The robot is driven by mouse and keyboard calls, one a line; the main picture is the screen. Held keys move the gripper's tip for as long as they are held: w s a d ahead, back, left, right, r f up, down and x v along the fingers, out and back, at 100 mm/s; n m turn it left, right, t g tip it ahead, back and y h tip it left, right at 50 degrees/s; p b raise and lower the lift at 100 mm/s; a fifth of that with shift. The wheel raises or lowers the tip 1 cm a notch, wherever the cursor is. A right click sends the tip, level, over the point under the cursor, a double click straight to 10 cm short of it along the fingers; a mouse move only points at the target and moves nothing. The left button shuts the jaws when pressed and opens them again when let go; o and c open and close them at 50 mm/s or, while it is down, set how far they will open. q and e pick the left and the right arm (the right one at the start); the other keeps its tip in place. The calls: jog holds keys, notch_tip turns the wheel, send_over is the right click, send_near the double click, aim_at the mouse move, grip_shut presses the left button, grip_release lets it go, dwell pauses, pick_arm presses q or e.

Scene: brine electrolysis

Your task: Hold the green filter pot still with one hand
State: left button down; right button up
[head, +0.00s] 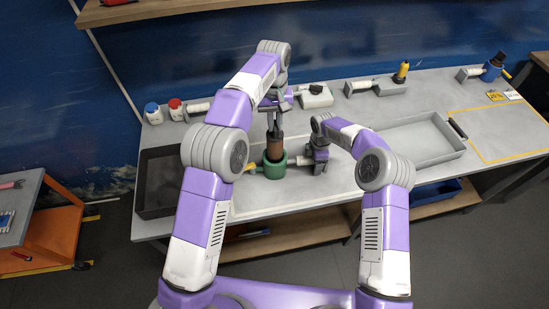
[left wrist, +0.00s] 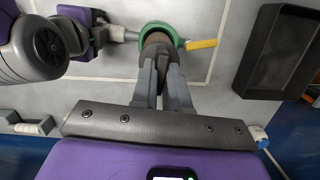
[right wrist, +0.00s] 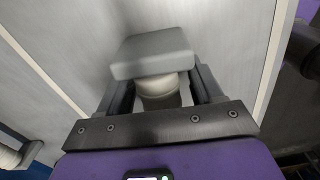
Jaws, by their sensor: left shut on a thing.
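The green filter pot (head: 273,168) stands on the bench in the head view, with a yellow spout-like part (left wrist: 201,44) on one side and a pale handle (left wrist: 124,34) on the other. My left gripper (head: 274,131) is above the pot, shut on a brown cylinder (head: 274,151) whose lower end is inside the pot's rim. The left wrist view shows the brown cylinder (left wrist: 157,40) too. My right gripper (head: 312,160) is at the pale handle, right of the pot. In the right wrist view, a pale cylinder (right wrist: 158,90) under a grey block (right wrist: 152,56) lies between its fingers; contact is unclear.
A dark tray (head: 153,203) lies left of the pot and a grey tray (head: 432,157) to the right. Two small bottles, one blue (head: 153,113) and one red (head: 176,109), stand at the back left. Several handled blocks line the back edge.

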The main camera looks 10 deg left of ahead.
jog(key=shift+r, duration=0.15)
notch_tip(320, 180, up, 12)
jog(key=shift+f, duration=0.1)
dwell(0.5)
dwell(0.4)
